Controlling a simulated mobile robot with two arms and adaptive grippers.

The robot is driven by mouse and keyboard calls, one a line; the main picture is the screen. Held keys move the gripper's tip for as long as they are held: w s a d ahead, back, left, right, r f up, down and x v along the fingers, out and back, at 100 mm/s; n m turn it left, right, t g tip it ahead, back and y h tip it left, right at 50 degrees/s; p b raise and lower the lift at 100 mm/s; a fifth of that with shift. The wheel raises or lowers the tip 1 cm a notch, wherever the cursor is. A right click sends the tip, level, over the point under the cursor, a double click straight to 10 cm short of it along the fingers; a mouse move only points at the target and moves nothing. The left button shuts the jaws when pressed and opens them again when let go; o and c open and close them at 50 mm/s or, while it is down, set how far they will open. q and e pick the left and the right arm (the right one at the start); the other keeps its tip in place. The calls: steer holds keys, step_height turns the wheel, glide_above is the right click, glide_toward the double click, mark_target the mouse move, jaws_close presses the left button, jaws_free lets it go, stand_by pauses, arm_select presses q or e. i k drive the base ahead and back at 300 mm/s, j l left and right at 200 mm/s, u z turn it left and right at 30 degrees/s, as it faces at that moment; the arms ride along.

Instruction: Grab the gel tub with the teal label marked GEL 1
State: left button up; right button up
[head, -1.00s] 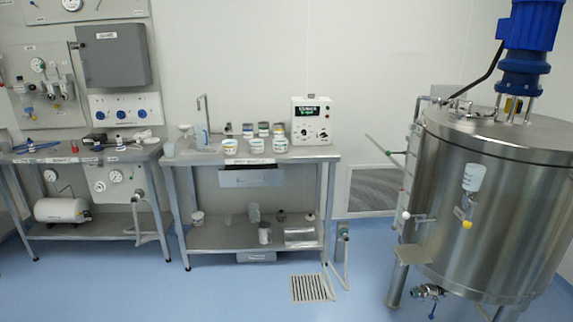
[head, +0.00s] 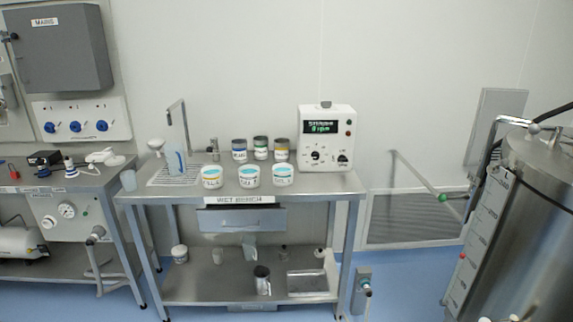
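The label print is too small to read surely, so I cannot tell which tub is GEL 1. Another white tub (head: 179,254) stands on the lower shelf at the left. Neither of my grippers is in view.
Several cans with coloured bands, one green-banded (head: 261,148), stand behind the tubs. A white instrument box (head: 325,140) stands to their right, a sink tap (head: 184,125) and beaker to their left. A steel tank (head: 530,230) is at far right. Blue floor is open in front.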

mark_target(282, 174)
steer(key=i, duration=0.9)
steer(key=i+l+u, duration=0.15)
steer(key=i, duration=0.7)
